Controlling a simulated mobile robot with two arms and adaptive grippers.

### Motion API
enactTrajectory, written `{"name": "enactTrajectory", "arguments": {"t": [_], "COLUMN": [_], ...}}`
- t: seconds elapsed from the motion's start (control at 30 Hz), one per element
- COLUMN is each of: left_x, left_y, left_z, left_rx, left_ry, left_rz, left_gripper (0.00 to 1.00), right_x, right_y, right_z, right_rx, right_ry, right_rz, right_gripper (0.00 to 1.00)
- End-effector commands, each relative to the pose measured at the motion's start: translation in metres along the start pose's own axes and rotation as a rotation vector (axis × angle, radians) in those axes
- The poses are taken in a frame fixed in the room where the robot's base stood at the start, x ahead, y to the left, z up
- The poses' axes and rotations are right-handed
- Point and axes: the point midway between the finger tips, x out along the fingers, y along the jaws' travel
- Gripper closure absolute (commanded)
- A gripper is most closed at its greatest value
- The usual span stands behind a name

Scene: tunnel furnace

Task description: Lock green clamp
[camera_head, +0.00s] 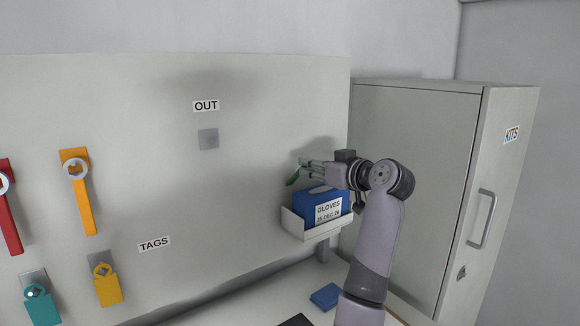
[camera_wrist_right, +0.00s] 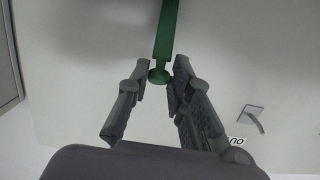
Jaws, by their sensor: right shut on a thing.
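A green clamp (camera_head: 293,177) is held at the fingertips of my right gripper (camera_head: 304,168), in front of the upright grey panel. In the right wrist view, the green clamp (camera_wrist_right: 165,35) is a long bar reaching up out of the picture. Its rounded end sits between the two fingertips of my right gripper (camera_wrist_right: 159,72), which is shut on it. The clamp's far end is cut off in the wrist view. My left gripper is not in view.
The OUT label (camera_head: 206,106) sits above an empty grey hook plate (camera_head: 209,139). A red clamp (camera_head: 10,220) and an orange clamp (camera_head: 84,205) hang left. A blue gloves box (camera_head: 310,203) sits below my gripper; a grey cabinet (camera_head: 415,150) stands right.

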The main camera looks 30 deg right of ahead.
Motion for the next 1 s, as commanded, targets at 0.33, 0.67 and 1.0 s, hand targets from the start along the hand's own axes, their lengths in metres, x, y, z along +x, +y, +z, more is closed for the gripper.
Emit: {"name": "enactTrajectory", "arguments": {"t": [0.33, 0.67, 1.0], "left_x": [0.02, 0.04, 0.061], "left_y": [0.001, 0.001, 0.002], "left_z": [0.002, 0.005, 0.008], "left_rx": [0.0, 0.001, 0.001], "left_ry": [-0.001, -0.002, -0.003], "left_rz": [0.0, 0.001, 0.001], "left_gripper": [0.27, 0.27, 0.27], "right_x": [-0.013, -0.021, -0.019], "right_y": [-0.001, -0.001, -0.001], "right_z": [0.031, 0.059, 0.091], "right_rx": [0.001, 0.001, 0.0], "right_ry": [-0.01, -0.008, -0.01], "right_rz": [-0.002, -0.003, -0.003], "right_gripper": [0.96, 0.96, 0.96]}}
